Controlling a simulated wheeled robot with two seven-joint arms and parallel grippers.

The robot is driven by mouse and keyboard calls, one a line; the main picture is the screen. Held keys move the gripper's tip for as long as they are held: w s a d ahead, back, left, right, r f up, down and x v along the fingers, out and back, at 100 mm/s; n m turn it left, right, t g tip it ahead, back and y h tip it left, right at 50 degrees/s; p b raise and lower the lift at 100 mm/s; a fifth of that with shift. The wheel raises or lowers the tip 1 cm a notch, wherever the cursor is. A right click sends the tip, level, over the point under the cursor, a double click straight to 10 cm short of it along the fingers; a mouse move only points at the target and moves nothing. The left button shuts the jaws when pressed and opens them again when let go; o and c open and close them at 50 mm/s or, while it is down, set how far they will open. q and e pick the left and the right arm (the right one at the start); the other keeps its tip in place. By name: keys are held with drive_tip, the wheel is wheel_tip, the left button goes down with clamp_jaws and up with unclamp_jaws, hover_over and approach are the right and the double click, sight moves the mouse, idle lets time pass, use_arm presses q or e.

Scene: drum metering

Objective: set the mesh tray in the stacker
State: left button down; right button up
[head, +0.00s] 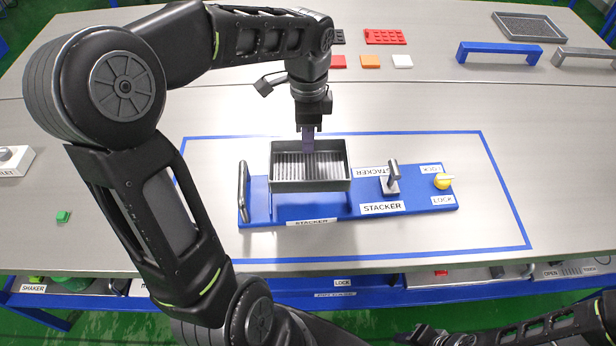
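The stacker (335,208) is a blue base with STACKER labels on the table, inside a blue tape outline. A grey open metal box (310,185) with a ribbed floor sits on its left part. A shallow dark tray with a mesh-like floor (528,26) lies flat at the far right of the table. My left gripper (309,145) points down at the ribbed box, its fingers by the far wall; their gap is hidden, and whether they touch the box is unclear. My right gripper (422,336) is partly in view at the bottom edge, too small to read.
The stacker has an upright handle (243,191), a grey lever (391,180) and a yellow LOCK knob (443,181). A blue bracket (499,51), a grey bracket (585,57) and small colored blocks lie at the back. The taped area's right side is clear.

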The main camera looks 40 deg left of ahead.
sight(308, 165)
use_arm(q)
drive_tip(key=shift+f, duration=2.3)
drive_tip(key=shift+f, duration=1.9)
drive_tip(key=c, duration=1.6)
unclamp_jaws()
wheel_tip(308, 165, up, 12)
drive_tip(key=shift+r, duration=0.1)
